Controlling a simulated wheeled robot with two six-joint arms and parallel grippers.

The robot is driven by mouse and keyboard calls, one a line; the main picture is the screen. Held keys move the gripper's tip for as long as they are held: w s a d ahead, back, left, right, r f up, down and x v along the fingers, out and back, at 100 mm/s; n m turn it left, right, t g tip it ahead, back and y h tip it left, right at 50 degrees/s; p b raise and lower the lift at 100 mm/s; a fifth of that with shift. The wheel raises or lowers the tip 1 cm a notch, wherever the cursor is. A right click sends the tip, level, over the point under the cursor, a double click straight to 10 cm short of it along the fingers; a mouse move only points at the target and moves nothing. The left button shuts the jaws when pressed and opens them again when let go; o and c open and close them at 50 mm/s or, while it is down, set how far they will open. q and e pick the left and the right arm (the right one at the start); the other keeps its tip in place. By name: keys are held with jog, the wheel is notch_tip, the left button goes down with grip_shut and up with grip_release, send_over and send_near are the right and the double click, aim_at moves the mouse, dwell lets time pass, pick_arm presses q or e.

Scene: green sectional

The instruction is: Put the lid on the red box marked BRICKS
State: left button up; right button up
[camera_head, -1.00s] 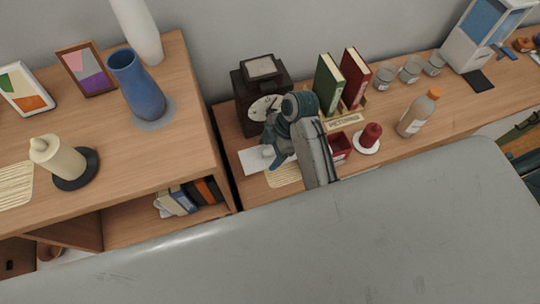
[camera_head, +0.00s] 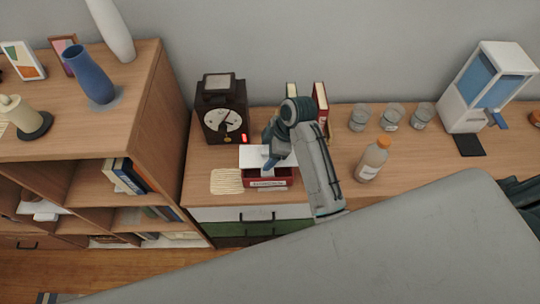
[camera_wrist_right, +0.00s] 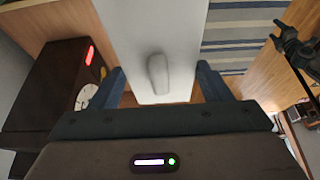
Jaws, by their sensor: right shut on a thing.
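The red box (camera_head: 283,182) stands near the front edge of the wooden cabinet top, with a pale label on its front too small to read surely. The white lid (camera_head: 250,154) is over the box, which hides most of the box's opening; I cannot tell whether they touch. My right gripper (camera_head: 270,158) is shut on the lid. In the right wrist view the lid (camera_wrist_right: 150,25) is a pale panel with a rounded grey handle (camera_wrist_right: 158,74), between the fingers of my right gripper (camera_wrist_right: 161,80). My left gripper is not in view.
A dark clock (camera_head: 222,120) stands close behind left, and a woven mat (camera_head: 227,181) lies left of the box. A bottle with an orange cap (camera_head: 371,162), glass jars (camera_head: 390,117) and a dispenser (camera_head: 480,85) stand to the right. A grey surface (camera_head: 330,265) fills the foreground.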

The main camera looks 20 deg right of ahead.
jog(key=shift+f, duration=0.25)
jog(key=shift+x, duration=0.85)
notch_tip(320, 180, down, 2)
jog(key=shift+d+f, duration=0.15)
jog(key=shift+f, duration=0.05)
jog(key=shift+f+b, duration=0.45)
jog(key=shift+f, duration=0.25)
jog(key=shift+w+f, duration=0.1)
jog(key=shift+f, duration=0.3)
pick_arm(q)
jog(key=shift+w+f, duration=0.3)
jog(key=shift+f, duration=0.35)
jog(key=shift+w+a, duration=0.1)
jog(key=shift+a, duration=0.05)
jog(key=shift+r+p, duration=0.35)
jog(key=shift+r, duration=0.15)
